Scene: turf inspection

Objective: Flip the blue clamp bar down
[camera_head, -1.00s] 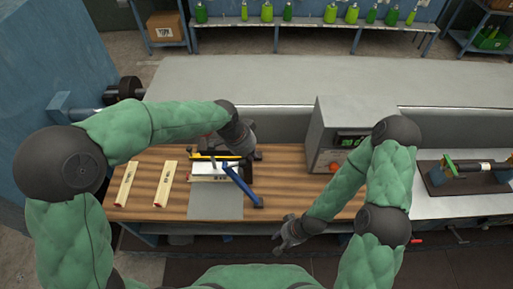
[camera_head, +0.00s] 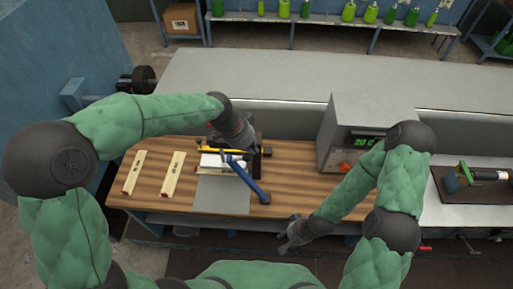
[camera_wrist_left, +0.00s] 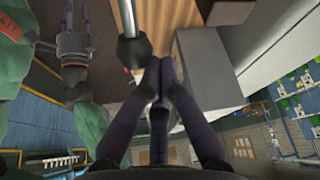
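The blue clamp bar (camera_head: 251,184) is on a small fixture on the wooden bench top. It slants from the fixture's middle towards the front right, over a grey plate (camera_head: 222,198). A yellow bar (camera_head: 212,150) and a white block (camera_head: 212,162) are beside it. My left gripper (camera_head: 243,147) is above the back of the fixture, and its fingertips are hard to see there. In the left wrist view its fingers (camera_wrist_left: 161,65) meet, with nothing between them; a black knob on a metal rod (camera_wrist_left: 134,51) is beside them. My right gripper (camera_head: 285,245) hangs at the bench's front edge, apart from the fixture, fingers seemingly parted.
Two pale wooden strips (camera_head: 172,175) lie left of the fixture. A grey box with a green display (camera_head: 367,110) stands to the right. A dark tray with a tool (camera_head: 474,190) is further right. Bare wood lies between fixture and box.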

